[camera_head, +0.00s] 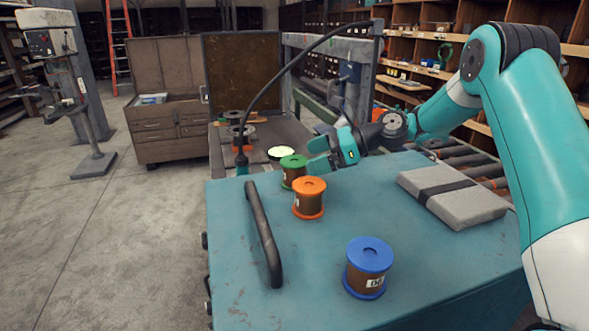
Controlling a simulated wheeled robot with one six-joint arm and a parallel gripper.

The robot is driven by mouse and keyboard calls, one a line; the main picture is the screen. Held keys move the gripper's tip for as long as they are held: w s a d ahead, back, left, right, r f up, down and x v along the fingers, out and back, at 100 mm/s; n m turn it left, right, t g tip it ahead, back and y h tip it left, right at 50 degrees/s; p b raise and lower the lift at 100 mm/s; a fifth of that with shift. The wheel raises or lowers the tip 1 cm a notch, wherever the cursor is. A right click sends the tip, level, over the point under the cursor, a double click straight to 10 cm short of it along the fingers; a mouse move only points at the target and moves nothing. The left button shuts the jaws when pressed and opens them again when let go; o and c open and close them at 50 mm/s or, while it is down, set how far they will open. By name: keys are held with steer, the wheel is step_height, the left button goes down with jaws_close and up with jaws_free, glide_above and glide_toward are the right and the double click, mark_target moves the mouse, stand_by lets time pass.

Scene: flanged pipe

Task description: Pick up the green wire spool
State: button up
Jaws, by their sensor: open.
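The green wire spool (293,171) stands upright near the far edge of the teal bench top, with copper-brown wire between green flanges. An orange spool (309,198) stands just in front of it and hides part of its lower right side. A blue spool (369,268) stands nearer, at the front. My gripper (318,156) is just to the right of the green spool, level with its upper part. It is open, with nothing visible between its fingers. I cannot tell whether a finger touches the spool.
A black handle (264,235) rises along the bench's left side. A grey strapped box (452,194) lies at the right. A black cable arches over the far edge. The teal top (330,228) is bare between the spools and the box.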

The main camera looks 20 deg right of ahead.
mark_target(296, 161)
steer(key=p+x, duration=0.2)
steer(key=x, duration=0.3)
steer(key=shift+w+r, duration=0.1)
steer(key=shift+r, duration=0.1)
steer(key=shift+w+a+f+p, duration=0.1)
steer(key=shift+a+f+p, duration=0.15)
steer(key=shift+p, duration=0.05)
steer(key=c, duration=1.1)
steer(key=shift+r, duration=0.1)
